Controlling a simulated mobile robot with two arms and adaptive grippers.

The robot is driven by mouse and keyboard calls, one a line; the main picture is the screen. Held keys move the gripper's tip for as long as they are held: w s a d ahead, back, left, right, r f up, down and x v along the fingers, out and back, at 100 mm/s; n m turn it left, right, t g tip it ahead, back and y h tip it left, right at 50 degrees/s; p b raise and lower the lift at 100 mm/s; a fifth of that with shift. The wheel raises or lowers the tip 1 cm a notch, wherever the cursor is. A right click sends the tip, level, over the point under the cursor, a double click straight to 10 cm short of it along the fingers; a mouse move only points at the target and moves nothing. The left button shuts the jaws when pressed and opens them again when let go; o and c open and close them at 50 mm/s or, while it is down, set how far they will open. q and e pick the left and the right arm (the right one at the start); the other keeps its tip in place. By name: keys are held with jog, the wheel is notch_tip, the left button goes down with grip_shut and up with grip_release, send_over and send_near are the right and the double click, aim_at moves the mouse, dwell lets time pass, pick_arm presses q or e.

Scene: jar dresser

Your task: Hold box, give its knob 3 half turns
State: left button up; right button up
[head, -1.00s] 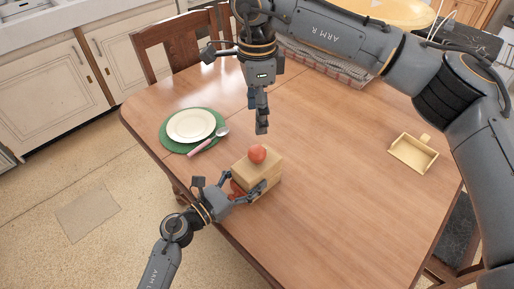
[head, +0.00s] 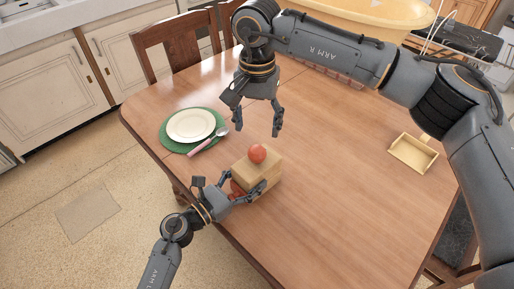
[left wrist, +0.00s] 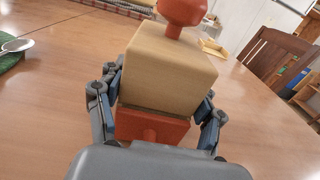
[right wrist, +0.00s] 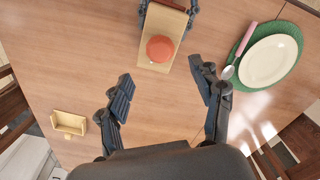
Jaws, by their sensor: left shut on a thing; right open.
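The wooden box (head: 265,171) stands upright near the table's front edge. It has a pale body with a red lower part (left wrist: 151,129) and a round red knob (head: 257,153) on top. My left gripper (head: 243,189) is shut on the box from its near side, with a finger on either side in the left wrist view. My right gripper (head: 261,130) is open and empty, pointing down above the table behind the knob. In the right wrist view, the knob (right wrist: 160,48) shows beyond the gap between the right fingers, apart from them.
A cream plate (head: 191,125) lies on a green mat (head: 170,144) with a pink-handled spoon (head: 207,141) to the left. A small pale tray (head: 413,154) is at the right. The table (head: 335,190) between box and tray is clear.

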aim_at(257, 149)
notch_tip(257, 149, down, 9)
jog(key=shift+r, duration=0.15)
jog(key=c, duration=1.2)
jog(key=shift+o, duration=0.2)
jog(key=shift+m, duration=0.3)
